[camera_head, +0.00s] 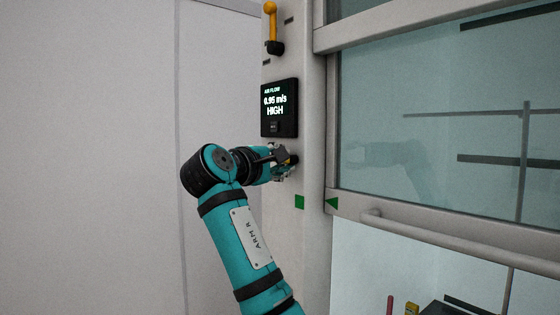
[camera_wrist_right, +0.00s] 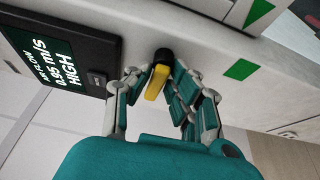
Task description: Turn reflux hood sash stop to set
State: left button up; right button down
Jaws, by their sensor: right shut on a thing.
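The sash stop is a small yellow handle (camera_wrist_right: 157,82) on a black hub, set on the pale hood post below the air flow display. In the head view it is mostly hidden behind my right gripper (camera_head: 283,163). In the wrist view my right gripper (camera_wrist_right: 158,88) has its fingers on both sides of the yellow handle and is shut on it. The glass sash (camera_head: 430,120) is to the right of the post, with a green arrow (camera_head: 332,203) on its frame level with a green square (camera_head: 299,202) on the post. My left gripper is not in view.
The air flow display (camera_head: 279,108) reads 0.95 m/s HIGH, just above my right gripper. Another yellow lever (camera_head: 271,22) points up higher on the post. A sash handle bar (camera_head: 450,238) runs along the lower right. A plain wall is at left.

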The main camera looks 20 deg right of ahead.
jog(key=shift+r, duration=0.25)
jog(key=c, duration=1.5)
grip_release()
jog(key=shift+o, duration=1.1)
jog(key=shift+d+f, duration=0.15)
jog(key=shift+d, duration=0.05)
jog(key=v, duration=1.2)
jog(key=shift+f, duration=0.1)
